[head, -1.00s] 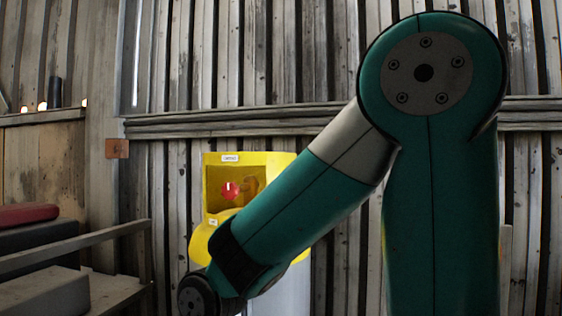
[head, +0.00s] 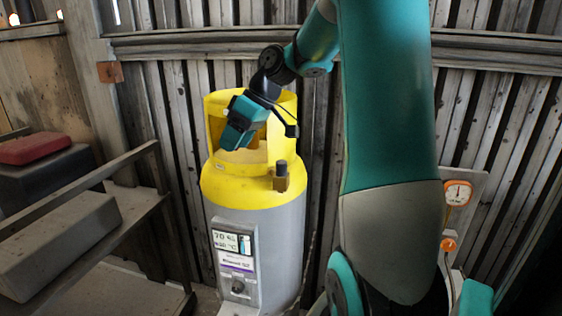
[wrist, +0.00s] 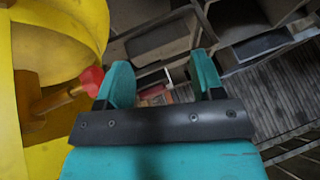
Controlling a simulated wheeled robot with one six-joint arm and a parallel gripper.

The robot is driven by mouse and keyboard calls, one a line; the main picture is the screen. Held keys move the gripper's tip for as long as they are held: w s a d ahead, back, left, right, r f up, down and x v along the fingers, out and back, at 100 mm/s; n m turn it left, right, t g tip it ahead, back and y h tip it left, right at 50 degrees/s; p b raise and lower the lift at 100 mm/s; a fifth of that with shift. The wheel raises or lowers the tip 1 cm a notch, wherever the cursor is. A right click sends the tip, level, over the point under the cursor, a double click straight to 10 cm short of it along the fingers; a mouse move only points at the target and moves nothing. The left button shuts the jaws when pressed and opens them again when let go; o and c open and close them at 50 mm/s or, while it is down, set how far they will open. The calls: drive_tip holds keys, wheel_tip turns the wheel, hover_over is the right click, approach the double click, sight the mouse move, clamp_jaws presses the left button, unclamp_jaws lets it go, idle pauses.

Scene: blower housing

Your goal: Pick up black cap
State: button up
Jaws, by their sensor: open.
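A small dark cap (head: 281,166) stands upright on a brass fitting (head: 281,184) at the front right shoulder of the gas cylinder (head: 258,240), which is grey with a yellow top. My gripper (head: 235,138) is up and to the left of the cap, at the opening of the yellow collar (head: 278,152), apart from the cap. In the wrist view its two teal fingers (wrist: 162,78) are spread with nothing between them. A red knob (wrist: 91,80) on a brass valve (wrist: 52,98) is left of the fingers there. I do not see the cap in the wrist view.
A grey panel (head: 238,262) with a display is on the cylinder's front. A bench rail (head: 75,187) and a grey box (head: 62,240) stand at the left, with a red case (head: 34,148) behind. A gauge (head: 457,193) hangs at the right. The plank wall is behind.

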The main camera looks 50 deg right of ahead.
drive_tip(key=s+d+r+n, duration=0.1)
drive_tip(key=s+d+r, duration=0.1)
drive_tip(key=d, duration=0.3)
drive_tip(key=s+d+r+n, duration=0.2)
drive_tip(key=s+d, duration=0.1)
drive_tip(key=d, duration=0.2)
drive_tip(key=n+b, duration=0.1)
drive_tip(key=n, duration=0.1)
approach(282, 161)
drive_tip(key=shift+h, duration=0.4)
drive_tip(key=a+f+b, duration=0.1)
drive_tip(key=f+b, duration=0.1)
drive_tip(key=b, duration=0.1)
drive_tip(key=a+f+b, duration=0.1)
drive_tip(key=f+b, duration=0.1)
drive_tip(key=b, duration=0.1)
drive_tip(key=shift+w+a, duration=0.2)
drive_tip(key=shift+w, duration=0.05)
drive_tip(key=x, duration=0.2)
drive_tip(key=w+p+x, duration=0.1)
drive_tip(key=x, duration=0.2)
drive_tip(key=shift+a+r, duration=0.1)
drive_tip(key=shift+w+f, duration=0.15)
drive_tip(key=shift+f, duration=0.25)
drive_tip(key=shift+c, duration=0.2)
drive_tip(key=c, duration=0.9)
